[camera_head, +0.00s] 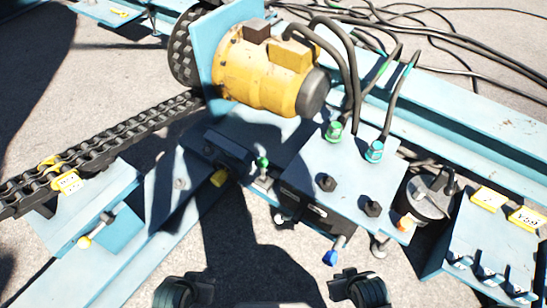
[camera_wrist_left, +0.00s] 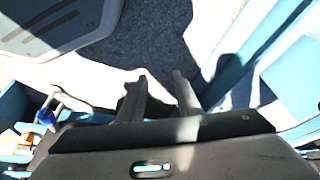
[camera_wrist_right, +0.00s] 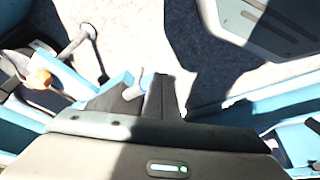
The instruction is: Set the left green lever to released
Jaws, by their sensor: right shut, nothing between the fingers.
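The lever with a green knob (camera_head: 262,162) shows in the head view, just left of the light-blue box. Its knob points up, and its base is partly in shadow. I cannot tell its setting. Neither wrist view shows the green knob clearly. My left gripper (camera_wrist_left: 161,76) has its two fingers apart with nothing between them, over shadowed floor. My right gripper (camera_wrist_right: 155,80) is shut and empty, close to light-blue metal parts. In the head view, the dark ends of my arms show at the bottom edge, well below the green knob.
A light-blue box (camera_head: 345,175) with black bolts stands right of the green knob. A blue-knobbed lever (camera_head: 330,257) and an orange knob (camera_head: 404,222) are near it. A yellow motor (camera_head: 265,70) with cables is behind. A yellow-knobbed lever (camera_head: 84,241) is at left.

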